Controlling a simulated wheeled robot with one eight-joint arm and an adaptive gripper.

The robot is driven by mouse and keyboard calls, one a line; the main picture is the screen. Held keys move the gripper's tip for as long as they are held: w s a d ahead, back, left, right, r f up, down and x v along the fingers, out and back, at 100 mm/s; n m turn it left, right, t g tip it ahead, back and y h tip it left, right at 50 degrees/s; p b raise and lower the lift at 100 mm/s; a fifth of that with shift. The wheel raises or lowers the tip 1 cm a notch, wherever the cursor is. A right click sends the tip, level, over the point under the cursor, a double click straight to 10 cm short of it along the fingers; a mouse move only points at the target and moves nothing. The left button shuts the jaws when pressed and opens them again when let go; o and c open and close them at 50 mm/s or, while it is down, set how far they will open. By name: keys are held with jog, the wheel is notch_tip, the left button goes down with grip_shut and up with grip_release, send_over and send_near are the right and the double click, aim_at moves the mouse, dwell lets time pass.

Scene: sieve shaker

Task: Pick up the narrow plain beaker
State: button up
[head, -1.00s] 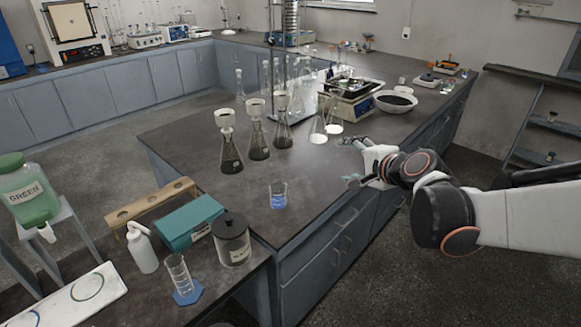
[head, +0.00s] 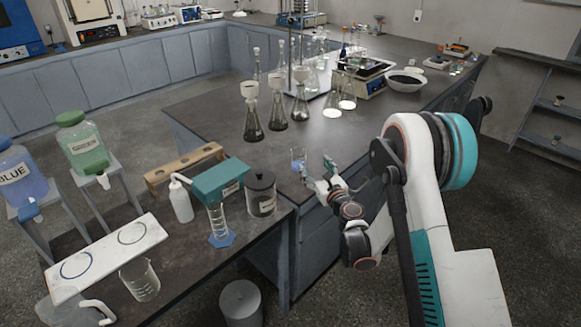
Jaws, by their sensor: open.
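A small narrow glass beaker (head: 298,160) with blue in its lower part stands upright near the front edge of the dark bench (head: 231,150). My gripper (head: 319,172) is open and empty at that edge, just right of this beaker. Its two fingers are apart and point toward the bench; I cannot tell whether one touches the glass. A wider clear beaker (head: 140,281) with a spout stands on the nearer bench, at the lower left.
Several flasks with funnels (head: 277,110) stand behind the beaker. A dark-lidded jar (head: 261,194), a teal box (head: 221,181), a wash bottle (head: 181,202) and a measuring cylinder (head: 219,223) stand on the nearer bench. A grey bin (head: 241,303) is below.

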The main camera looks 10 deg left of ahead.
aim_at(301, 161)
jog(key=shift+s+a+f+m, duration=0.15)
jog(key=shift+s+f+m, duration=0.15)
jog(key=shift+f, duration=0.35)
jog(key=shift+s+a+f+m, duration=0.15)
jog(key=shift+f+m, duration=0.25)
jog(key=shift+f, duration=0.2)
jog(key=shift+w+a+f, duration=0.1)
jog(key=shift+f, duration=0.1)
jog(key=b+x, duration=0.2)
jog(key=x, duration=0.6)
jog(key=shift+w, duration=0.1)
jog(key=b+x, duration=0.2)
jog(key=x, duration=0.2)
jog(key=shift+w+a+f+b, duration=0.15)
jog(key=shift+w+a+b, duration=0.05)
jog(key=shift+w+b, duration=0.1)
jog(key=shift+w+a, duration=0.1)
jog(key=shift+w, duration=0.2)
jog(key=c, duration=1.2)
